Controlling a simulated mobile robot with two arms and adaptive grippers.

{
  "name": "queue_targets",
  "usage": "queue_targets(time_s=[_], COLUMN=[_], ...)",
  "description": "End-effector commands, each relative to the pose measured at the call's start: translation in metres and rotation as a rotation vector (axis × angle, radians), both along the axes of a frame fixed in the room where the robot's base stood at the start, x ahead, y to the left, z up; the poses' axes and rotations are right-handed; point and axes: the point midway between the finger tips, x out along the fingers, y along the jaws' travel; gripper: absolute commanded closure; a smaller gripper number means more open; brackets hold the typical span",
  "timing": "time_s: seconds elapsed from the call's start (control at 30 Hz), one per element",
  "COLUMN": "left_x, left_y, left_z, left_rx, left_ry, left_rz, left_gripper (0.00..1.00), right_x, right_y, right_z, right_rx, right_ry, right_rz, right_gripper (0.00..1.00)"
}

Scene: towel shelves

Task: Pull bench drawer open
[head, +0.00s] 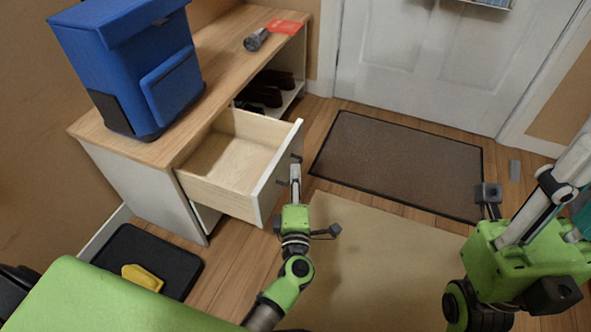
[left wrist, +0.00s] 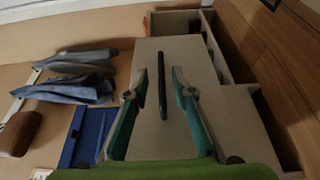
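The bench drawer (head: 232,160) stands pulled well out of the wooden bench (head: 180,140), and its inside looks empty. Its white front (head: 276,175) faces my left gripper (head: 295,172), which is at the front's outer side. In the left wrist view my left gripper (left wrist: 159,72) is open, with its two fingers apart. The dark bar handle (left wrist: 162,85) shows between them, with a gap on each side. My right gripper (head: 560,185) is at the right edge, away from the drawer. Its fingertips are cut off, so its opening is unclear.
A blue backpack (head: 140,70) stands on the bench, with a grey flashlight (head: 257,39) and a red item (head: 285,27) farther back. Dark shoes (head: 265,92) sit in the open shelf. A brown doormat (head: 395,160) lies before the door. A black tray (head: 180,268) holds something yellow.

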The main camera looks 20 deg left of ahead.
Motion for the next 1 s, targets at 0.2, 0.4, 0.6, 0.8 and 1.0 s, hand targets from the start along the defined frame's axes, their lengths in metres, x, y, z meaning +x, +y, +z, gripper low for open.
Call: queue_targets(time_s=[0.2,0.4,0.6,0.8,1.0], left_x=[-0.047,-0.077,-0.087,-0.087,-0.087], left_y=[-0.015,-0.025,-0.028,-0.029,-0.028], left_z=[0.0,0.0,0.002,0.002,0.002], left_rx=[-0.001,-0.001,-0.001,-0.001,-0.001], left_ry=[0.003,0.002,-0.001,-0.001,-0.001], left_rz=[0.0,-0.001,0.001,0.0,0.0], left_gripper=[0.76,0.76,0.76,0.76,0.76], right_x=[0.0,0.0,0.0,0.0,-0.001], right_y=[0.0,0.0,0.0,0.0,0.0], right_z=[0.0,0.001,0.001,0.001,0.005], right_rx=[0.001,0.001,0.001,0.0,0.002], right_ry=[-0.002,-0.002,-0.002,-0.001,-0.003], right_rz=[0.0,0.001,0.001,0.001,0.001], right_gripper=[0.72,0.72,0.72,0.72,0.72])
